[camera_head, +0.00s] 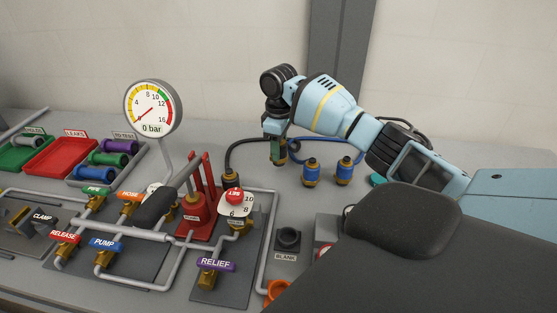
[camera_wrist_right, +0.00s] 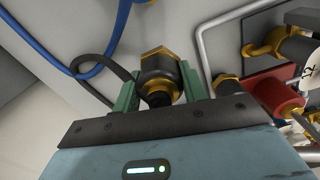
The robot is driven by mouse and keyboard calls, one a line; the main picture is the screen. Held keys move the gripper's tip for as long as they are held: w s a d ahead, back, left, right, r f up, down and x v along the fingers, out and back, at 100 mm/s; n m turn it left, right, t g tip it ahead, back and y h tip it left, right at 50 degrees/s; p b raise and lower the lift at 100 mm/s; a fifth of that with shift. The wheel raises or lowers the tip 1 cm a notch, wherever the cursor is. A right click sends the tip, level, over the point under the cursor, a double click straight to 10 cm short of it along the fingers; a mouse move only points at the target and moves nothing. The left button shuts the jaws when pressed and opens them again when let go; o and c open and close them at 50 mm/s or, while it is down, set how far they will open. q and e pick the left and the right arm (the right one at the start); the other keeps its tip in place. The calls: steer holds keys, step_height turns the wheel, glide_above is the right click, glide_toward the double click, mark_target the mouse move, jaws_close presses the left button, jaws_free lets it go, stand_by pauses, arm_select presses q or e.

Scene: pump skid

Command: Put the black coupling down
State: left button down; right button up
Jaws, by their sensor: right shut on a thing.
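My right gripper (camera_head: 277,149) points down above the back of the grey bench, right of the gauge. It is shut on the black coupling (camera_wrist_right: 158,68), a dark body with a brass hex end. In the wrist view the coupling sits between the two green fingers of the right gripper (camera_wrist_right: 158,90). In the head view the fingers and wrist hide most of it. A black hose (camera_head: 245,142) arcs beside the gripper; where it joins is partly hidden. I cannot tell whether the coupling touches the bench. My left gripper is not in view.
Two blue couplings with brass ends (camera_head: 311,173) (camera_head: 343,170) stand right of the gripper, near a blue hose (camera_head: 325,160). The gauge (camera_head: 153,107), a red stand (camera_head: 196,213) and piping are at left. A BLANK fitting (camera_head: 287,238) is in front.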

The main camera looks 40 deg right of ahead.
steer(key=shift+f, duration=2.45)
steer(key=shift+f, duration=0.1)
steer(key=o, duration=1.1)
steer(key=shift+f, duration=0.1)
step_height(320, 180, up, 12)
steer(key=shift+r, duration=0.15)
steer(key=shift+a, duration=0.1)
